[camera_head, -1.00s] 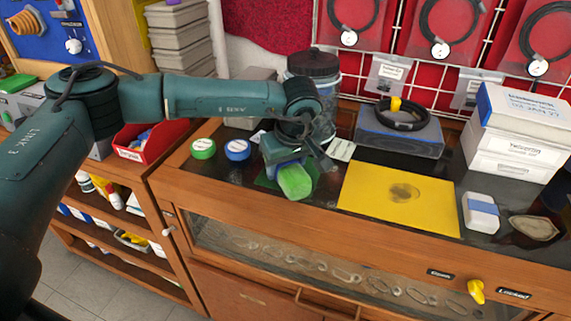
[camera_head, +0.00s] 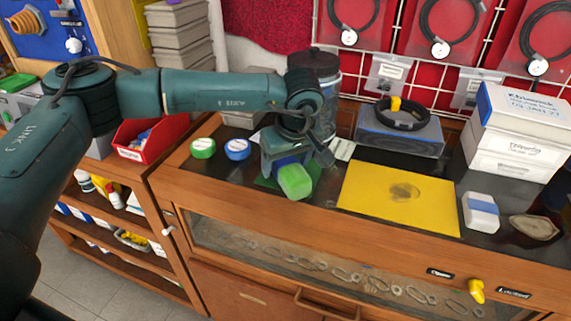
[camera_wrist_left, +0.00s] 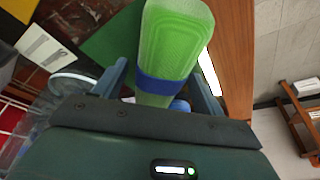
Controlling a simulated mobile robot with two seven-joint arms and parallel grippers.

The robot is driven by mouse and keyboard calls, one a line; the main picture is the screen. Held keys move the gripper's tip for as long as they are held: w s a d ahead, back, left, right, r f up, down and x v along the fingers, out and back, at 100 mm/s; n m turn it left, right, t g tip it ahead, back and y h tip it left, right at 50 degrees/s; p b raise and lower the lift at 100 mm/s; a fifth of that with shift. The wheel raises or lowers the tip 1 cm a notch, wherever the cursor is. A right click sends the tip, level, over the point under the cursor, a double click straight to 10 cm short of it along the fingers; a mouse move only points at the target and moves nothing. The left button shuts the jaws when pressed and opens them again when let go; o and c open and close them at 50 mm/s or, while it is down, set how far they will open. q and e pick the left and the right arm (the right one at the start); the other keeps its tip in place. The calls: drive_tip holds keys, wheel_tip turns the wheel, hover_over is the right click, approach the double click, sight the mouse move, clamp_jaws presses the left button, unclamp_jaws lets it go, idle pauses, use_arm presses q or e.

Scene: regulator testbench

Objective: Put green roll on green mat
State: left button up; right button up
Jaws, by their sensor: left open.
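The green roll (camera_head: 295,181), with a blue band around it, is at the front of the dark bench top, on or just above the green mat (camera_head: 267,183). Most of the mat is hidden by the roll and my left arm. In the left wrist view the roll (camera_wrist_left: 178,40) runs between the fingers of my left gripper (camera_wrist_left: 170,88), its blue band near the fingertips. The fingers are open, with a gap on each side of the roll. The green mat (camera_wrist_left: 112,42) shows beside it. My right gripper is not in view.
A yellow mat (camera_head: 430,210) with a dark smudge lies to the right. Green (camera_head: 203,148) and blue (camera_head: 237,149) round lids lie to the left. A large jar (camera_head: 325,95) stands behind my gripper. A blue-and-white block (camera_head: 481,212) is farther right.

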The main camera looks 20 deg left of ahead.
use_arm(q)
drive_tip(key=v, duration=1)
drive_tip(key=shift+s+r, duration=0.1)
drive_tip(key=shift+r, duration=0.25)
